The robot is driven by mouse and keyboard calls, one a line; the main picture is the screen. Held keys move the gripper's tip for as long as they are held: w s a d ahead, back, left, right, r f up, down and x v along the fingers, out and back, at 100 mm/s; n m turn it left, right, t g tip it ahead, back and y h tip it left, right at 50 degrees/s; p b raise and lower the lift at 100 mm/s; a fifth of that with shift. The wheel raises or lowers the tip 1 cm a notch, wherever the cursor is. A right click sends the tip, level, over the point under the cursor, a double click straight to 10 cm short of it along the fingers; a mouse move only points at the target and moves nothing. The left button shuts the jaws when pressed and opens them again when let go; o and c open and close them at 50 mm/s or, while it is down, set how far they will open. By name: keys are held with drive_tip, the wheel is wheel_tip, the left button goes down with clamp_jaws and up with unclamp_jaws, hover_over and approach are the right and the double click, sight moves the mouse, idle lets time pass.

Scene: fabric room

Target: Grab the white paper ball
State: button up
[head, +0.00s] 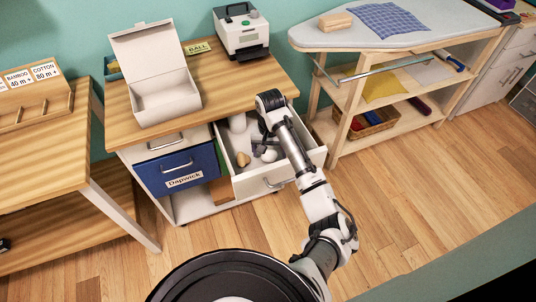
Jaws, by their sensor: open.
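A white ball-like thing (269,156), which looks like the paper ball, lies in the open white drawer (300,168) of the wooden-topped desk. My gripper (262,151) points down into the drawer, right at the white ball. It is open. The dark fingers partly cover the ball, and I cannot tell whether they touch it. A small beige thing (243,159) lies to the left in the drawer. A white cylinder-like thing (238,123) stands towards the drawer's back. My arm hides part of the drawer's inside.
The drawer's walls surround my gripper. A blue drawer (180,170) labelled Dapwick is to the left. An open white box (167,98) and a label printer (241,32) stand on the desktop. An ironing table (345,40) with shelves is at right. Floor at right is clear.

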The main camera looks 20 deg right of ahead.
drive_tip(key=c, duration=1.1)
drive_tip(key=shift+r, duration=0.15)
